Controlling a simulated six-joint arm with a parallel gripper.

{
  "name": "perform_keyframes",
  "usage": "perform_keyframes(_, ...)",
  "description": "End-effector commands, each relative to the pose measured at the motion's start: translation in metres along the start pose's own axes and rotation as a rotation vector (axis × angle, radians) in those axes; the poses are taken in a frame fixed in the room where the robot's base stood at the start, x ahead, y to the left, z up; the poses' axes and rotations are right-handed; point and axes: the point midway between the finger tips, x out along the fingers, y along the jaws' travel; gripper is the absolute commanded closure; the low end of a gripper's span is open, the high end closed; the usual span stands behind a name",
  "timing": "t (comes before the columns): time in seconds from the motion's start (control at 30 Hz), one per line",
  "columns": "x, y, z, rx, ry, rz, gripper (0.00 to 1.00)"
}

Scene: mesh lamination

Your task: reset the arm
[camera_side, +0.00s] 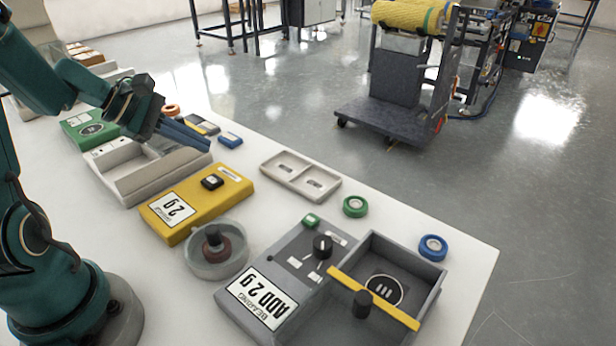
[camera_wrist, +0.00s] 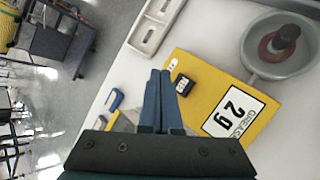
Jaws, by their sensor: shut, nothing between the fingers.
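My gripper (camera_side: 190,136) is held above the table over the open light-grey tray (camera_side: 125,163), in the side view. Its two blue fingers lie together with nothing between them. In the wrist view the shut fingers (camera_wrist: 160,88) point toward the yellow box. The yellow box (camera_side: 160,222) carries a "2 g" label and a small black block; it also shows in the wrist view (camera_wrist: 215,80). My gripper is apart from the box.
A grey "ADD 2 g" box (camera_side: 300,225) with a yellow bar (camera_side: 395,310) stands at the front right. A round clear dish (camera_side: 232,262), a two-slot tray (camera_side: 325,193), a green ring (camera_side: 355,206) and a blue ring (camera_side: 433,247) lie nearby. A cart (camera_side: 395,105) stands on the floor beyond.

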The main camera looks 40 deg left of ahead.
Motion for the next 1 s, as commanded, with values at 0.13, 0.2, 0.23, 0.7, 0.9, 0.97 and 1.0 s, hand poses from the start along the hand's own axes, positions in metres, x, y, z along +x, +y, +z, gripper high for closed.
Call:
perform_keyframes(0.13,0.003,0.002,0.012,0.041,-0.015,-0.008,1.00)
perform_keyframes(0.2,0.003,0.007,0.035,0.123,-0.033,-0.006,1.00)
perform_keyframes(0.23,0.003,0.007,0.049,0.176,-0.044,-0.011,1.00)
perform_keyframes(0.7,-0.052,-0.118,0.193,1.490,-0.109,-0.264,1.00)
perform_keyframes(0.9,-0.074,-0.140,0.165,1.892,0.042,-0.345,1.00)
perform_keyframes(0.97,-0.076,-0.140,0.154,1.940,0.086,-0.377,1.00)
perform_keyframes(1.0,-0.077,-0.139,0.148,1.958,0.108,-0.401,1.00)
